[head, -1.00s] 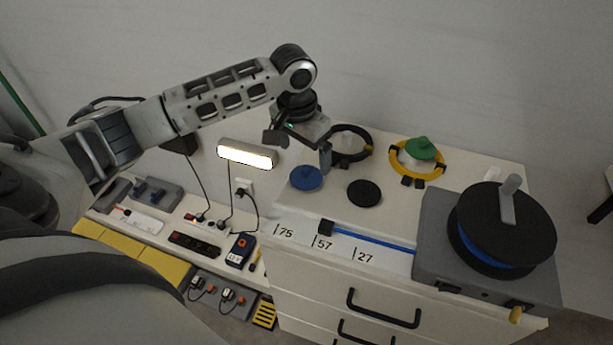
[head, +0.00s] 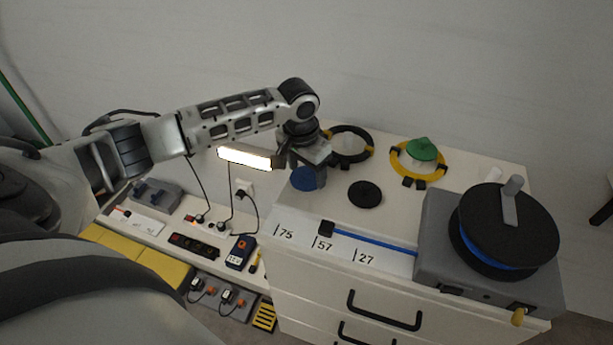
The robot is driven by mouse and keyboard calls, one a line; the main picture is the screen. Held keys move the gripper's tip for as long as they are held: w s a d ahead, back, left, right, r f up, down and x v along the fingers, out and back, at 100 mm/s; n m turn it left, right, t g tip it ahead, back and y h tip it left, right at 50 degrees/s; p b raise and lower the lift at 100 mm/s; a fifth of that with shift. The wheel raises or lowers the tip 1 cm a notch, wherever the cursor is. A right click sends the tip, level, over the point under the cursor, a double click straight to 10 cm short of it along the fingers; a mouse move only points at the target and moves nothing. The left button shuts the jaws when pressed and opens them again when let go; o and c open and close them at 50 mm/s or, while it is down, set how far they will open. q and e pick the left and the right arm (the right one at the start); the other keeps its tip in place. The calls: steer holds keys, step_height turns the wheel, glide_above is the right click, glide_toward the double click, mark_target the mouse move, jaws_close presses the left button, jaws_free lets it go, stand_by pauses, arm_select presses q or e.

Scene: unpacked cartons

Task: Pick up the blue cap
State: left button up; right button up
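The blue cap (head: 304,180) lies flat on the white cabinet top, near its left edge. My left gripper (head: 304,170) points down over the cap, with its fingers apart on either side of it and partly covering it. I cannot tell whether the fingers touch the cap. My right gripper is not in view.
A black cap (head: 365,194) lies just right of the blue one. A black ring (head: 369,147) and a yellow ring (head: 441,172) with a green cone (head: 421,149) stand behind. A grey device with a black disc (head: 503,230) fills the right side. A lit lamp (head: 244,158) is at left.

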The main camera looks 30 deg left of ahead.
mark_target(307, 168)
arm_select(q)
steer(key=shift+c, duration=1.1)
steer(key=shift+r, duration=0.55)
step_height(307, 168, up, 3)
steer(key=shift+s+f, duration=0.15)
steer(key=shift+f, duration=0.05)
steer(key=s+d+r+p, duration=0.1)
steer(key=s+d+r, duration=0.2)
steer(key=s+r, duration=0.6)
steer(key=s, duration=0.4)
steer(key=shift+s+r+p, duration=0.15)
steer(key=shift+s+p, duration=0.05)
steer(key=shift+p, duration=0.1)
